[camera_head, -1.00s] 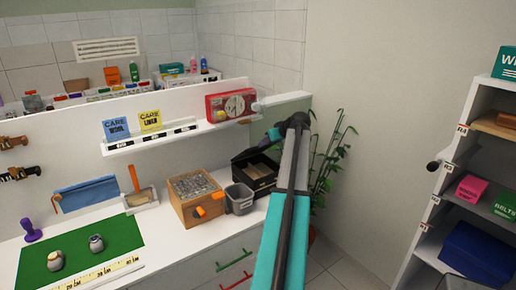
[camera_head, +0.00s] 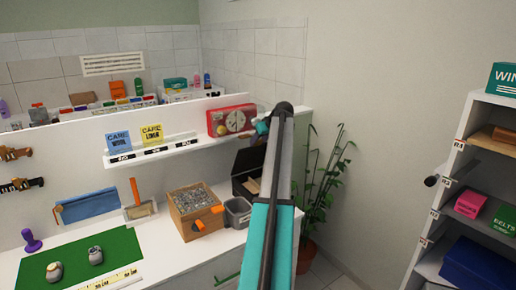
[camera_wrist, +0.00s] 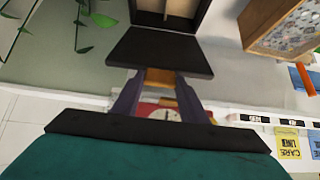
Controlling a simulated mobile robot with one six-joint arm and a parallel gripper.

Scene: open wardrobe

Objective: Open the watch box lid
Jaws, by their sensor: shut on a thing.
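The black watch box (camera_head: 240,189) stands at the right end of the white counter, partly hidden by my arm. Its dark lid (camera_head: 250,160) is raised at the back of the box. In the wrist view the lid (camera_wrist: 160,50) is a dark panel beside the open box (camera_wrist: 199,18), whose pale interior shows. My gripper (camera_wrist: 160,80) has its fingers at the lid's edge, shut on an orange-brown piece there that seems to be the lid's tab.
A potted plant (camera_head: 322,190) stands to the right, and open shelving (camera_head: 440,225) farther right.

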